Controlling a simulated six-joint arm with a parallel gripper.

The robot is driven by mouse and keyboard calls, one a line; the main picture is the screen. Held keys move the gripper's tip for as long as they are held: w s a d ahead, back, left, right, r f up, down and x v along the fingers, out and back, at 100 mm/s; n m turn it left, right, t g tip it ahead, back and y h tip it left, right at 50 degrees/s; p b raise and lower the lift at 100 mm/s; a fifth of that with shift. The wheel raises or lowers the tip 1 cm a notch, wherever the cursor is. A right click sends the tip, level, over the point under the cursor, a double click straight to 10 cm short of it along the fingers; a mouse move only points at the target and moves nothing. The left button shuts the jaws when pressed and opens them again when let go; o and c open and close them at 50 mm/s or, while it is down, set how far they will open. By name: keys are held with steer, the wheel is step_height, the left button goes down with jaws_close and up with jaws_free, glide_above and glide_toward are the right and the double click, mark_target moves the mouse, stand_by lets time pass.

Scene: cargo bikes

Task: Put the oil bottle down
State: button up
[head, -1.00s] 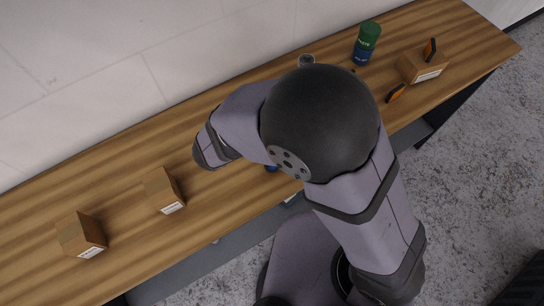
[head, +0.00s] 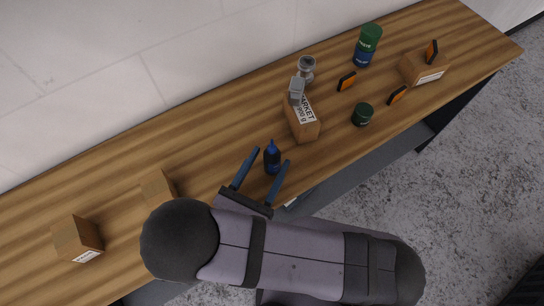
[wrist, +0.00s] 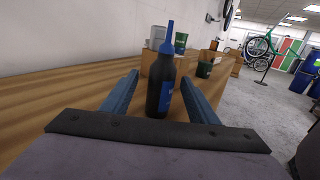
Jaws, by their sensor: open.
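The oil bottle (head: 272,158) is dark with a blue label and a blue pointed nozzle. It stands upright on the wooden bench top (head: 215,150), near the front edge. My gripper (head: 263,158) is open, its two blue fingers either side of the bottle with gaps showing. In the wrist view the bottle (wrist: 161,88) stands upright beyond the palm, between the spread fingers, and neither finger visibly touches it.
Behind the bottle are a cardboard box (head: 303,126) with a grey object (head: 297,88) at its end and a dark green jar (head: 362,115). Boxes (head: 80,240) stand left; bench between is clear.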

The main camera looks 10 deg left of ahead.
mark_target(277, 150)
steer(key=shift+p+x, duration=1.3)
steer(key=shift+x, duration=1.05)
steer(key=shift+w+d+f, duration=0.15)
steer(key=shift+w+d, duration=0.1)
steer(key=shift+w, duration=0.45)
steer(key=c, duration=1.3)
steer(key=shift+r+b, duration=0.55)
steer(key=shift+r, duration=4.45)
